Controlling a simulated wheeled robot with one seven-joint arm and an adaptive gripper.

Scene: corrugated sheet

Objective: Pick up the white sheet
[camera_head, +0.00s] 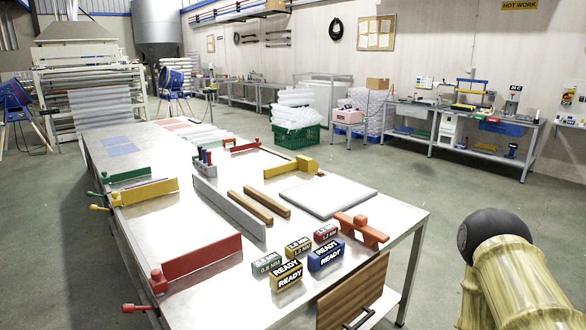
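A flat pale grey-white sheet or panel (328,197) lies on the near right part of the long metal table (215,215). Smaller translucent whitish sheets (208,136) lie farther back on the same table. A pale corrugated sheet (100,106) slopes down at the front of the machine at the back left. I cannot tell which of these is the white sheet. My gripper is not in view. A yellowish rounded part with a black ball end at the lower right may be part of my arm.
Red (203,257), yellow (148,192) and green (128,174) bars edge the table's left side. Wooden strips (266,204) and labelled blocks (326,254) lie near the panel. A green crate (296,137) holds whitish rolls. The floor right of the table is clear.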

